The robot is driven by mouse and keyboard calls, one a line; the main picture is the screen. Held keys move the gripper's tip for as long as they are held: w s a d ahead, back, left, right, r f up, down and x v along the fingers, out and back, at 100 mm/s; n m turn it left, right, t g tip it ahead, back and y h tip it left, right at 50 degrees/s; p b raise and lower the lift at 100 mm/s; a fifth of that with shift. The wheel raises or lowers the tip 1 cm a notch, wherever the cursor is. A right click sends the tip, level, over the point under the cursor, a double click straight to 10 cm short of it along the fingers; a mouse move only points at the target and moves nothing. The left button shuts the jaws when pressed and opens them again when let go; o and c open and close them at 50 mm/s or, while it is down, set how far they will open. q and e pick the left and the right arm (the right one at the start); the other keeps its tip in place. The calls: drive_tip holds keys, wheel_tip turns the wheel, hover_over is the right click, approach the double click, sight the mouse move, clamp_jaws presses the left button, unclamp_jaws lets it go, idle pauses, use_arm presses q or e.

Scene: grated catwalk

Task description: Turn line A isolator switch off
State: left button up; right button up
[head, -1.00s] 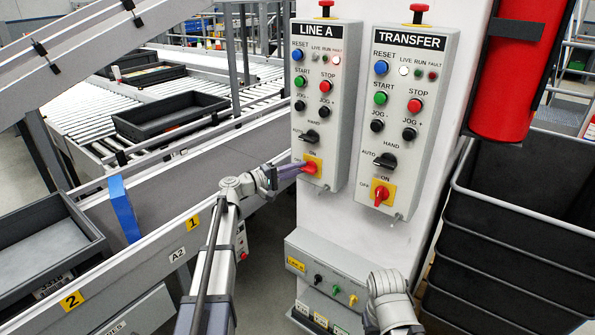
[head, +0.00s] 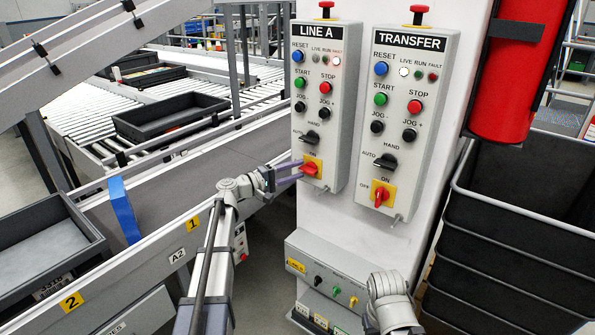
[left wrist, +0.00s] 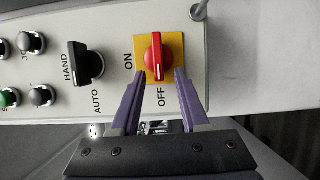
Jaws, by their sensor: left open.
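The line A isolator switch (head: 310,170) is a red knob on a yellow plate, low on the LINE A panel (head: 322,128). In the left wrist view the knob (left wrist: 155,57) has its white mark toward the OFF label, a quarter turn from ON. In the head view its handle lies sideways, toward OFF. My left gripper (head: 292,172) is open in front of the switch. In the left wrist view its two purple fingers (left wrist: 158,84) are spread, one to each side of the knob, with gaps showing. My right gripper is not visible.
The TRANSFER panel (head: 413,117) stands just right, its isolator knob (head: 381,195) pointing up to ON. A lower control box (head: 322,278) is underneath. A conveyor (head: 150,185) runs along the left. Dark stacked bins (head: 510,250) and a red cylinder (head: 505,80) are at the right.

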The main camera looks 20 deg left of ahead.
use_arm(q)
drive_tip(key=v, duration=0.7)
idle(0.3)
drive_tip(key=s+d+f+m+g, duration=0.35)
drive_tip(key=d+f+g, duration=0.2)
drive_tip(key=d, duration=0.75)
drive_tip(key=s+d+f+m+g+y, duration=0.5)
drive_tip(key=s+d+f+m+g, duration=0.15)
drive_tip(key=s+d+f, duration=0.8)
drive_tip(key=s+a+f+m+g+y, duration=0.1)
drive_tip(key=s+a+m+g+y, duration=0.2)
drive_tip(key=s+y, duration=0.8)
wheel_tip(320, 180, up, 13)
drive_tip(key=s+t+h+p, duration=0.1)
drive_tip(key=s+h+p, duration=0.1)
drive_tip(key=p, duration=1.2)
drive_tip(key=shift+s+h, duration=0.25)
drive_tip(key=shift+h, duration=0.15)
